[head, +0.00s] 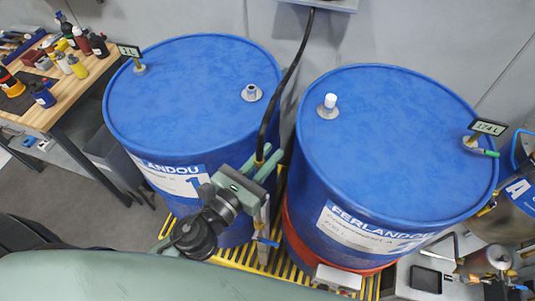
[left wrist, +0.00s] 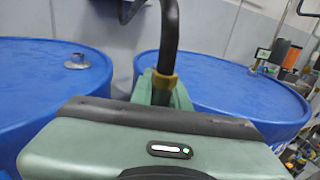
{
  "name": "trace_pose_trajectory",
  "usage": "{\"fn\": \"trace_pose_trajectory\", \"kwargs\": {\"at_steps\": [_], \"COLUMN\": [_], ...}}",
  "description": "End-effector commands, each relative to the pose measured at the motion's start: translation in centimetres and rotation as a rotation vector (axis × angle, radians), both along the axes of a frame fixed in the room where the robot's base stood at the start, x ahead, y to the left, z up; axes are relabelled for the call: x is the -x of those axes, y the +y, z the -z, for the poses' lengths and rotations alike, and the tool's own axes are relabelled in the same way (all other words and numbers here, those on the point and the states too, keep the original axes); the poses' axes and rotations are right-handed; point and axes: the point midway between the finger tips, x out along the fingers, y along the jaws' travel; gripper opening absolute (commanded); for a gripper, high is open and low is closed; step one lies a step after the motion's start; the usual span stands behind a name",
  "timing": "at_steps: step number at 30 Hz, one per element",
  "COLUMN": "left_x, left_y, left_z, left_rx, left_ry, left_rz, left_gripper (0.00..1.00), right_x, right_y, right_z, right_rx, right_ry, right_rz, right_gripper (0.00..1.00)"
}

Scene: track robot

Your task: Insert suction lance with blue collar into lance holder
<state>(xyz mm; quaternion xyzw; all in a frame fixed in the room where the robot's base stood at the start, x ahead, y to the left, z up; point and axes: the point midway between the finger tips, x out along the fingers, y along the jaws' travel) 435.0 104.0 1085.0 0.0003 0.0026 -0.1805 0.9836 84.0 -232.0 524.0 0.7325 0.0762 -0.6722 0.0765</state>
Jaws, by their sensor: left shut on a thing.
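My left gripper (head: 263,164) is between the two blue drums, its green fingers shut around the upper end of a lance. A black hose (head: 287,85) runs down into this end, with a tan ring where it meets the fingers. The hose (left wrist: 169,35) and tan ring (left wrist: 163,82) also show in the left wrist view. Below the gripper, a grey upright piece (head: 262,218) stands between the drums; I cannot tell whether it is the lance or its holder. A small blue part (head: 268,242) shows lower down; I cannot tell whether it is the collar. My right gripper is not in view.
The left drum (head: 185,85) has an open fitting (head: 252,93) on top; the right drum (head: 390,120) has a white-capped one (head: 328,106). Both stand close on a yellow grating (head: 240,257), leaving a narrow gap. A workbench (head: 75,90) is at left.

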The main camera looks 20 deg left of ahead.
Motion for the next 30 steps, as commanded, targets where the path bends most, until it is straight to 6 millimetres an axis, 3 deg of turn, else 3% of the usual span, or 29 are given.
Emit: {"fn": "trace_pose_trajectory", "kwargs": {"at_steps": [15,30], "left_x": [0.0,0.0], "left_y": [0.0,0.0], "left_z": [4.8,5.1], "left_rx": [-0.001,-0.001], "left_ry": [-0.001,-0.001], "left_rz": [-0.001,0.000], "left_gripper": [0.00,0.00], "right_x": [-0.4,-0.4], "right_y": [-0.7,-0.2], "right_z": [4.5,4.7], "right_rx": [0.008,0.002], "right_ry": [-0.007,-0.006], "right_rz": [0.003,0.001], "right_gripper": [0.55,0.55]}}
